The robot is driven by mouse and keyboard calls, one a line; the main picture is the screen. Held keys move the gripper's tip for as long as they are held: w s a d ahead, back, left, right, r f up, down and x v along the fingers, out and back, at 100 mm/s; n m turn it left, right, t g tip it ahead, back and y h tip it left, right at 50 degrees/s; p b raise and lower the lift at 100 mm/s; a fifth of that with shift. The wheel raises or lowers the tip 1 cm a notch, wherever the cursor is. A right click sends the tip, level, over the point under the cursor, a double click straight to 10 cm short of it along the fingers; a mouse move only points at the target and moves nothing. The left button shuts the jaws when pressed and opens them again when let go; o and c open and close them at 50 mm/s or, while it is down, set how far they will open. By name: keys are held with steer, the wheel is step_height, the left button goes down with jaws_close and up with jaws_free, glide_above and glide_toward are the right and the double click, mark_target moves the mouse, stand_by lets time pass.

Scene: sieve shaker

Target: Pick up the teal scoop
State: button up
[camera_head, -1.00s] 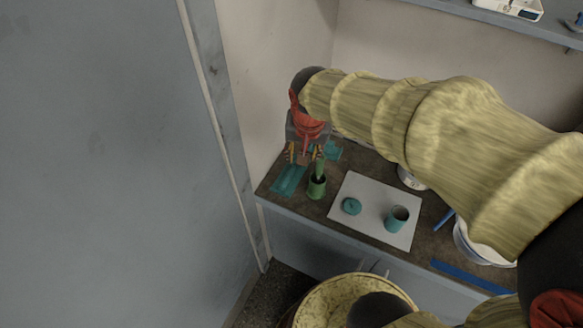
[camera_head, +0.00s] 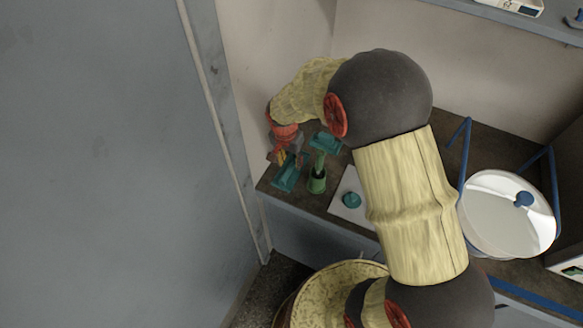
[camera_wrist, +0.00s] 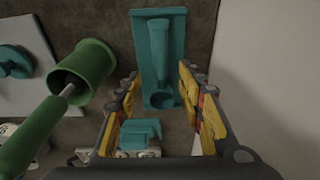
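The teal scoop (camera_wrist: 159,48) lies in a flat teal rest (camera_wrist: 178,22) on the dark counter, its round bowl end towards my gripper in the wrist view. In the head view the teal rest (camera_head: 286,180) is at the counter's left end, but scoop and rest are hard to tell apart there. My gripper (camera_wrist: 160,88) is open, its yellow fingers on either side of the scoop's bowl end in the picture. I cannot tell its height above the scoop. In the head view my gripper (camera_head: 281,158) is over the rest's far end, partly hidden by my wrist.
A green cup (camera_head: 317,183) holding a green-handled tool stands close right of the rest. Another teal object (camera_head: 326,141) lies behind. A white sheet (camera_head: 340,206) carries a teal lid (camera_head: 352,200). A white pan (camera_head: 508,235) stands further right. A wall is close on the left.

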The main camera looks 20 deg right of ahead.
mark_target(291, 165)
steer(key=f, duration=0.2)
steer(key=f+b, duration=0.1)
steer(key=shift+w+d+f, duration=0.2)
steer(key=shift+w+f, duration=0.1)
steer(key=shift+f, duration=0.1)
steer(key=shift+r, duration=0.1)
steer(key=shift+c, duration=1.4)
jaws_close()
